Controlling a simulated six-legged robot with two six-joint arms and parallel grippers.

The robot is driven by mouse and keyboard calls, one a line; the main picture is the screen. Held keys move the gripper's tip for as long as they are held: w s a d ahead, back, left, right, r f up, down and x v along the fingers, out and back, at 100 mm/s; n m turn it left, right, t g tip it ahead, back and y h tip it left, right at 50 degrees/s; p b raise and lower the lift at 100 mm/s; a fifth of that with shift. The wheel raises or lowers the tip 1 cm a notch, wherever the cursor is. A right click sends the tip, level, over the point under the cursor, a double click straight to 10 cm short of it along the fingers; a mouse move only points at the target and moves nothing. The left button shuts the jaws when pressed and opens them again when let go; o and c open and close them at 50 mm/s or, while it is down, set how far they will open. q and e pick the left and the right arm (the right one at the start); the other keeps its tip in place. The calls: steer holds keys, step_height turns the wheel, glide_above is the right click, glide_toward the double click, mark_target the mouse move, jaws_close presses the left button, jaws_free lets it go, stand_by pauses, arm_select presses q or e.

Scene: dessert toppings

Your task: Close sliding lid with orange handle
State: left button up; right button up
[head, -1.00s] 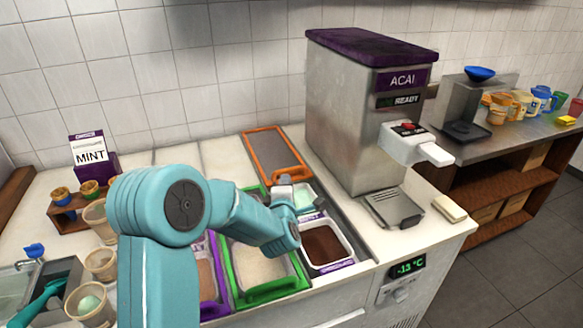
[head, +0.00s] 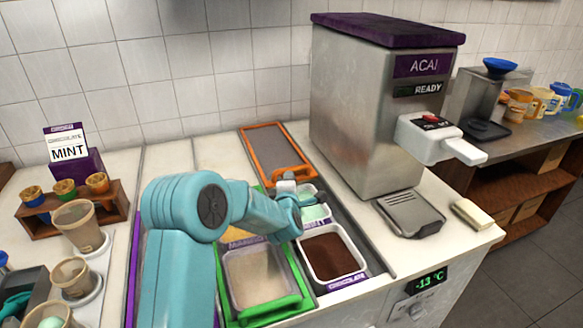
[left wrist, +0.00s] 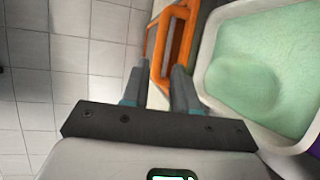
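The sliding lid (head: 268,146) is a grey panel in an orange frame, lying at the back of the counter, left of the acai machine. Its orange handle (head: 287,172) is at its near end. In front of it, a tub of pale green topping (head: 315,212) is uncovered. My left gripper (head: 288,183) is at the handle; its fingers are partly hidden in the head view. In the left wrist view, the gripper (left wrist: 160,82) has its fingers apart, with the orange handle (left wrist: 184,14) at their tips. Contact cannot be told. My right gripper is not in view.
The acai machine (head: 375,115) stands close on the right. A tub of brown topping (head: 333,256) is nearer, beside a green-framed lid (head: 262,312). A rack of small cups (head: 68,200) and larger cups stand on the left.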

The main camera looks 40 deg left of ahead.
mark_target(291, 169)
arm_select(q)
steer(key=p+x, duration=0.1)
steer(key=x, duration=0.8)
steer(key=shift+w, duration=0.15)
jaws_close()
